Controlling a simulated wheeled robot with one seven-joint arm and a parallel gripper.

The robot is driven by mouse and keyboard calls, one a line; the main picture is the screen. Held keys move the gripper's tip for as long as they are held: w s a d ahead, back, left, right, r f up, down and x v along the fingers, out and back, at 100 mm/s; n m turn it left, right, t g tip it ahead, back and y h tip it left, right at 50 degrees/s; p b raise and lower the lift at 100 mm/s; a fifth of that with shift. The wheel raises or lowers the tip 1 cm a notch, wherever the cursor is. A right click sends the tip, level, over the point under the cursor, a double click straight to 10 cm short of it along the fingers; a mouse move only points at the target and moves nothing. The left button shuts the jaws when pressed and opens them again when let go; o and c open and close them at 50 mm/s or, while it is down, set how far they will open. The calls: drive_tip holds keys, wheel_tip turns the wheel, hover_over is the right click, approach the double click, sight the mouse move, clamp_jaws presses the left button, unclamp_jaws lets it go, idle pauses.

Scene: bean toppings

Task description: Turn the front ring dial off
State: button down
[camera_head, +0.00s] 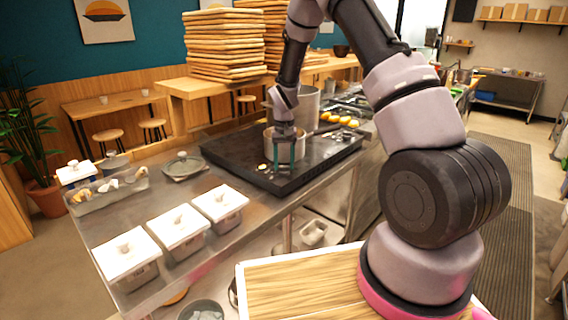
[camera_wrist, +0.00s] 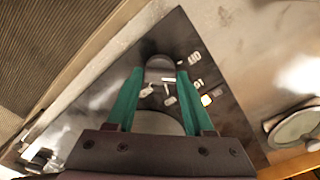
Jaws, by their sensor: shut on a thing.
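The black stove (camera_head: 240,155) stands on the steel counter, and it also fills the middle of the wrist view (camera_wrist: 232,122). My gripper (camera_head: 285,168) points down at the stove's front part, with its green fingers in front of a metal pot (camera_head: 270,146). In the wrist view my gripper (camera_wrist: 162,72) has its fingertips on either side of a dark, rounded dial (camera_wrist: 160,66) with a grey top, and is shut on it.
A taller pot (camera_head: 308,104) stands behind, with yellow food pieces (camera_head: 345,120) to its right. White-lidded containers (camera_head: 180,232) line the counter's near left edge. A lidded dish (camera_head: 183,166) sits left of the stove.

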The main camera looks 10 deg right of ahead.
sight(284, 166)
drive_tip(key=shift+n, duration=2.1)
drive_tip(key=shift+c, duration=1.4)
unclamp_jaws()
wheel_tip(284, 166, up, 11)
